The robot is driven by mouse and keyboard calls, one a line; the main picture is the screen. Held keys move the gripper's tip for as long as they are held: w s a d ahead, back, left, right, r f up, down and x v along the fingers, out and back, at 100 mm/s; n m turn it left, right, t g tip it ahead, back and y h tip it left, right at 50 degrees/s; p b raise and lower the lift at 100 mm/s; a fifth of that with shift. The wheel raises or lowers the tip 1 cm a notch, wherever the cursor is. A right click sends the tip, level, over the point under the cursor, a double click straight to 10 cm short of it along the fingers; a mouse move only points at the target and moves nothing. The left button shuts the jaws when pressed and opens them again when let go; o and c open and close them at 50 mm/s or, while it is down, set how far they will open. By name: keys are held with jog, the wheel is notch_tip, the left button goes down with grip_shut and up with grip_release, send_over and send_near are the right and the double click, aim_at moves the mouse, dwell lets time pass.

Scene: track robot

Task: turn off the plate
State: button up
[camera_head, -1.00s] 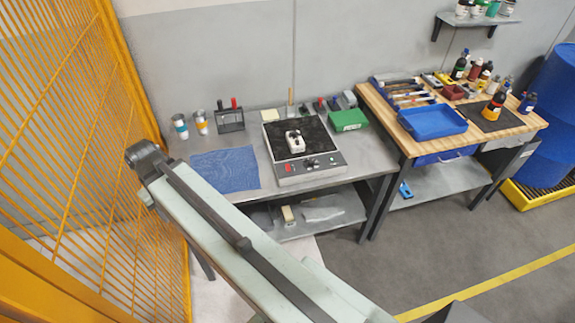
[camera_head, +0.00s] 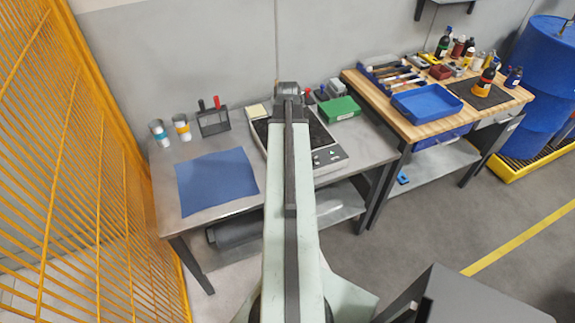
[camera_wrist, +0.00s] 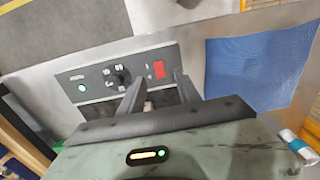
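The plate is a grey box with a black top (camera_head: 322,136) on the grey bench. My arm crosses in front of it in the head view and hides its middle. In the wrist view its control panel (camera_wrist: 100,84) shows a bright red rectangular switch (camera_wrist: 158,69), a black knob (camera_wrist: 119,78) and a lit green lamp (camera_wrist: 82,88). My gripper (camera_wrist: 160,76) is open, its two fingers apart and empty. The red switch shows between the fingertips; I cannot tell whether they touch the panel. The gripper is hidden in the head view.
A blue mat (camera_head: 217,181) lies left of the plate. Two cups (camera_head: 159,133) (camera_head: 182,127) and a black holder (camera_head: 213,121) stand behind it. A green box (camera_head: 339,108) is behind the plate's right side. A yellow mesh fence (camera_head: 75,180) is at the left.

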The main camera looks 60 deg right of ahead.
notch_tip(320, 180, down, 8)
jog(key=b, duration=0.7)
jog(key=shift+s+d+r, duration=0.1)
jog(key=shift+s+r, duration=0.05)
jog(key=shift+r, duration=0.1)
grip_shut()
